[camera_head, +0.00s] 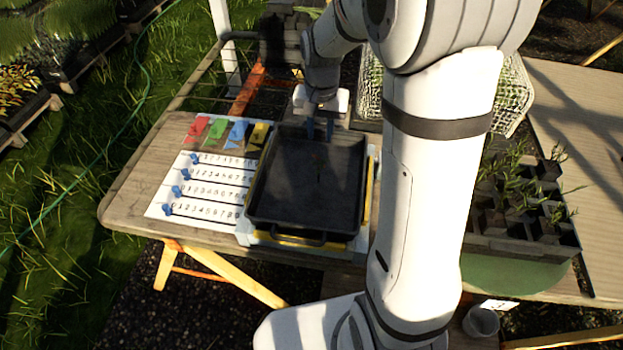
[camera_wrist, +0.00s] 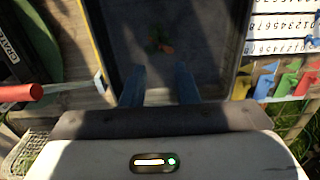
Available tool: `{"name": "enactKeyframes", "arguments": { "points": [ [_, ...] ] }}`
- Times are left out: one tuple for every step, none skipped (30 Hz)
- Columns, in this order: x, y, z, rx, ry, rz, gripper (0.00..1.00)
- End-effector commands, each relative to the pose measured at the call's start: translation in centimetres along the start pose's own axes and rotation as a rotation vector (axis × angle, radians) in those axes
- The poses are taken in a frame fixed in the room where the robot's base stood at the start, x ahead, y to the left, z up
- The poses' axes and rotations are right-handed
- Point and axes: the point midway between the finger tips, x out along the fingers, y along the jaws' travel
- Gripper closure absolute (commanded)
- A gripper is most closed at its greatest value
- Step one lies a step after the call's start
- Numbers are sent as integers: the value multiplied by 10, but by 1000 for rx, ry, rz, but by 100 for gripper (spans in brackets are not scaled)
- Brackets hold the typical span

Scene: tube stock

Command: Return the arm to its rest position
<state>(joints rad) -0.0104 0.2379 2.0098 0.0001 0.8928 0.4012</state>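My gripper (camera_head: 320,128) hangs over the far end of a black tray (camera_head: 262,172) on the wooden table, with my arm reaching across the right half of the head view. In the wrist view, the two blue fingers of my gripper (camera_wrist: 160,88) stand apart with nothing between them. Beyond them is the dark floor of the tray (camera_wrist: 203,22), where a small green and orange item (camera_wrist: 161,42) lies. That item shows only faintly in the head view.
Left of the tray are a number board (camera_head: 205,190) with blue sliders and several coloured flags (camera_head: 238,130). A seedling tray (camera_head: 520,215) stands on the right, partly behind my arm. A white mesh crate (camera_head: 513,95) is at the back right. Grass lies left of the table.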

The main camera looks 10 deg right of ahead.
Motion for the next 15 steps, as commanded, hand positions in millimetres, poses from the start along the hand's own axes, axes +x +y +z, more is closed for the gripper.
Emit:
{"name": "enactKeyframes", "arguments": {
  "points": [
    [-9, 0, 0, 0, 4, -2, 73],
    [-13, 0, 0, 0, 2, -1, 73],
    [-18, 0, 0, 0, 3, -1, 73],
    [-22, 0, 0, 0, 2, -1, 73],
    [-24, 0, 0, 0, 1, -1, 73],
    [-27, 0, 0, 0, 1, 0, 73],
    [-29, 0, 0, 0, 1, 0, 73],
    [-30, 0, 1, 0, 0, 0, 73],
    [-31, 0, 1, 0, -1, 1, 73],
    [-32, 0, 1, 0, -2, 1, 73],
    [-32, 1, 1, 0, -2, 1, 73],
    [-32, 1, 1, 1, -2, 1, 73],
    [-32, 1, 1, 1, -2, 1, 73],
    [-32, 1, 1, 1, -2, 1, 73],
    [-32, 1, 1, 1, -2, 1, 73]
  ]
}}
